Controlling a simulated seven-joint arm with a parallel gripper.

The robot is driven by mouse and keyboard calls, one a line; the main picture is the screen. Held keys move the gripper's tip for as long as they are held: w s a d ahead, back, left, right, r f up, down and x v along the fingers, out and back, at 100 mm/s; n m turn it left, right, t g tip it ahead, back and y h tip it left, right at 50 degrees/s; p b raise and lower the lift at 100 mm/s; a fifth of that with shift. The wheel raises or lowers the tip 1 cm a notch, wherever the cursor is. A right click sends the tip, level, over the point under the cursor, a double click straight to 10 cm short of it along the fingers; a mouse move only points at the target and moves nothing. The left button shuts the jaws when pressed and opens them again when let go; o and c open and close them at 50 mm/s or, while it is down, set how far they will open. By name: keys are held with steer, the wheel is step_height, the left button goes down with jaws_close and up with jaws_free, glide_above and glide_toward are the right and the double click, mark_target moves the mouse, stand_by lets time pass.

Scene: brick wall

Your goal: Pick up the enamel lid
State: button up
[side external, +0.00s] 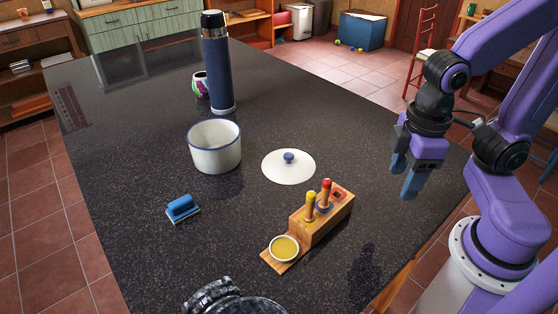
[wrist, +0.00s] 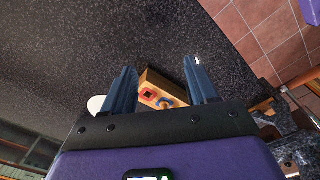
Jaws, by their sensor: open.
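The enamel lid (side external: 289,170) is a white disc with a blue knob on top. It lies flat on the dark speckled table, between the white enamel pot and the wooden block. In the wrist view a sliver of a white round thing, likely the lid (wrist: 96,104), shows left of the fingers, mostly hidden. My gripper (side external: 406,180) is open and empty, in the air to the right of the lid and above the table's right side. In the wrist view its two blue fingers (wrist: 162,82) stand apart, with the wooden block seen between them.
The white pot (side external: 215,150) with a blue rim stands left of the lid. A wooden block (side external: 324,216) with coloured pegs and a yellow dish (side external: 284,248) stands in front.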

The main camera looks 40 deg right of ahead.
steer(key=w+a+r+m+t+h, duration=0.1)
steer(key=w+a+r+m, duration=0.1)
steer(key=w+a+m, duration=0.35)
steer(key=w+a+r+m+h, duration=0.1)
steer(key=w+a+r+m, duration=0.1)
steer(key=w+m, duration=0.65)
steer(key=m+h, duration=0.2)
steer(key=m, duration=0.7)
glide_toward(289, 155)
steer(key=f, duration=0.1)
steer(key=d+f, duration=0.1)
steer(key=shift+w+f+m, duration=0.25)
steer(key=shift+m, duration=0.05)
steer(key=shift+x, duration=2.95)
jaws_close()
